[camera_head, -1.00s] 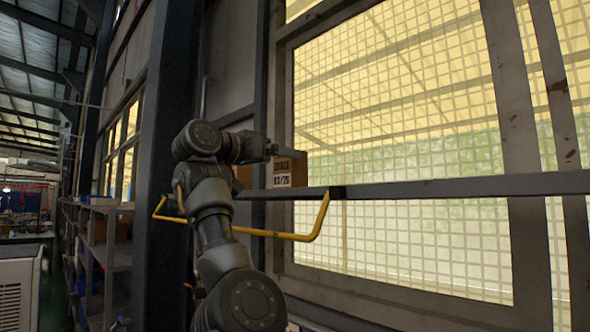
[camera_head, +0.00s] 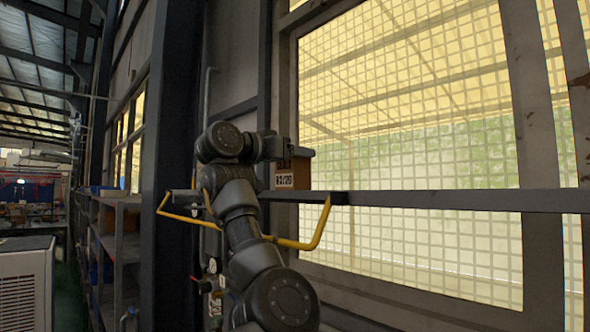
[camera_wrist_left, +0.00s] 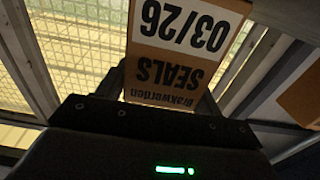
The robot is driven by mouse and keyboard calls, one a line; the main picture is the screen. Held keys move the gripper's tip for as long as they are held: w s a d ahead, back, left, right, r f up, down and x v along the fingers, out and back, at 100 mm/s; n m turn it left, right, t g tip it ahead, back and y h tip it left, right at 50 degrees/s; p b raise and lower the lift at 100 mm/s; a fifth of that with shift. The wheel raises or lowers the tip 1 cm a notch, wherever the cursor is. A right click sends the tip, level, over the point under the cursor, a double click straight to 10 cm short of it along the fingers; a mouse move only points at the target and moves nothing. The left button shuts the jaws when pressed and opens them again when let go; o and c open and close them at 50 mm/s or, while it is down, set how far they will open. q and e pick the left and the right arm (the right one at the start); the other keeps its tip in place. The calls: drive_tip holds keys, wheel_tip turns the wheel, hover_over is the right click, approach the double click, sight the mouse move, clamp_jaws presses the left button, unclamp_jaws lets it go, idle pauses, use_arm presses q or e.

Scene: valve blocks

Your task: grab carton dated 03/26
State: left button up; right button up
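The carton dated 03/26 (camera_head: 284,181) is brown with a white date label. In the head view it is just above a dark horizontal bar, in front of the window frame. In the left wrist view the carton (camera_wrist_left: 172,80) fills the upper middle, its print upside down: "03/26" and "SEALS". My left gripper (camera_head: 300,151) is at the carton's top in the head view. In the left wrist view its fingers (camera_wrist_left: 162,98) lie along both sides of the carton, with no clear gap. Whether they press on it cannot be told. My right gripper is not in view.
The dark bar (camera_head: 440,199) runs across below the carton, with a yellow bent rail (camera_head: 318,228) by it. A second brown carton (camera_wrist_left: 301,100) shows at the right edge of the wrist view. A dark post (camera_head: 175,150) and shelves (camera_head: 118,235) stand left.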

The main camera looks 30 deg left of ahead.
use_arm(q)
drive_tip(key=shift+w+a+f, duration=0.1)
drive_tip(key=shift+w+a, duration=0.05)
drive_tip(key=shift+w, duration=0.05)
drive_tip(key=shift+c, duration=1.2)
drive_tip(key=c, duration=0.4)
drive_tip(key=shift+r+b, duration=0.5)
drive_tip(key=shift+b, duration=0.05)
wheel_tip(320, 180, up, 2)
drive_tip(key=shift+s+r+b, duration=0.1)
drive_tip(key=shift+b, duration=0.5)
drive_tip(key=s+a+r+b, duration=0.1)
drive_tip(key=s+r, duration=0.2)
drive_tip(key=s, duration=0.1)
drive_tip(key=s+a+r+b, duration=0.1)
drive_tip(key=s+r+b, duration=0.1)
drive_tip(key=s, duration=0.3)
drive_tip(key=s+a+r+b, duration=0.1)
drive_tip(key=s+r, duration=0.3)
drive_tip(key=r, duration=0.1)
drive_tip(key=shift+s, duration=0.3)
